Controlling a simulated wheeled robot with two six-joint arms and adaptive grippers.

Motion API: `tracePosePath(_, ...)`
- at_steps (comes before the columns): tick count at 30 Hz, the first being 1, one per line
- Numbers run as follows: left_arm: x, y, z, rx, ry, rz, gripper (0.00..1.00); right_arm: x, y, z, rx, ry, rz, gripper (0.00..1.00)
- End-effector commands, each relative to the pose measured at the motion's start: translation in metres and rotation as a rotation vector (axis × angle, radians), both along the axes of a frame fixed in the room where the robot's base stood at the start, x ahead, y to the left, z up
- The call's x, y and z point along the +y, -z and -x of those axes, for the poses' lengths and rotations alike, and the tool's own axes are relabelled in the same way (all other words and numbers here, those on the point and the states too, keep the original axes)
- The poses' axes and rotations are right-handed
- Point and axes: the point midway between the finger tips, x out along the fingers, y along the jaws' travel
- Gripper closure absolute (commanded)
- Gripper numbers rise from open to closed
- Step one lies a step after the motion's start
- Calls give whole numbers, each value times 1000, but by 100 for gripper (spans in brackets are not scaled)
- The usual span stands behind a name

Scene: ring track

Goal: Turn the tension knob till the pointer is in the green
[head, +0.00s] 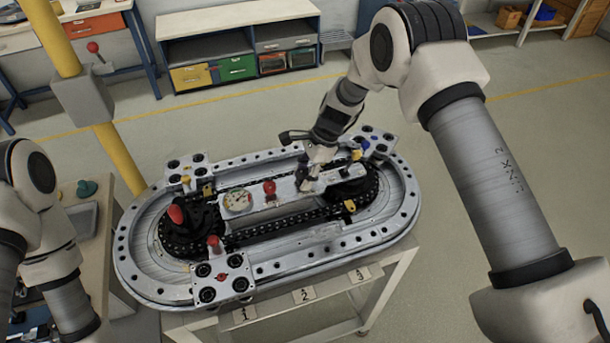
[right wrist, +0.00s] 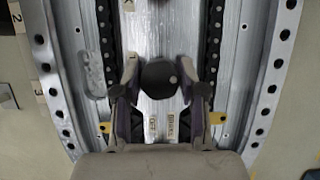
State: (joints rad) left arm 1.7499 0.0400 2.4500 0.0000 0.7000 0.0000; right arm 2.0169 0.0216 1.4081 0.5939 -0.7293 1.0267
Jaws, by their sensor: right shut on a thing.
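The round black knob (right wrist: 158,80) sits on the silver middle plate of the ring track (head: 130,262). In the right wrist view my right gripper (right wrist: 159,72) has a finger on each side of the knob and is shut on it. In the head view this gripper (head: 307,178) is over the right part of the middle plate, and the knob is hard to make out there. The round gauge (head: 238,200) with a pale dial is on the left part of the plate. Its pointer and green zone are too small to read surely. My left gripper is out of view.
A red knob (head: 269,188) stands between the gauge and my right gripper. A red-topped post (head: 176,214) stands at the left sprocket. Black chain runs around the middle plate. A yellow pole (head: 120,165) rises left of the track.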

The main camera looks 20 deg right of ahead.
Motion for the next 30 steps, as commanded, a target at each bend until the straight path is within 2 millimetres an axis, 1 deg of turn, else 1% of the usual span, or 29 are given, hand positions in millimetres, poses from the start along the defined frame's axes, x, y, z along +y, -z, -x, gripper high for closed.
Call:
tracePosePath(1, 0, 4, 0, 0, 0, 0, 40, 1, 5, 2, 7, -45, -1, 94)
tracePosePath(9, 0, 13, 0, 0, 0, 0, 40, 1, 6, 3, 9, -291, -1, 94)
tracePosePath(15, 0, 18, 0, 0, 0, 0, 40, 1, 5, 2, 7, -431, -1, 94)
tracePosePath(22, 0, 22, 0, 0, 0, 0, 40, 1, 4, 3, 9, -529, -3, 94)
tracePosePath(30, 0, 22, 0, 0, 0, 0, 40, 1, 4, 3, 9, -565, -2, 94)
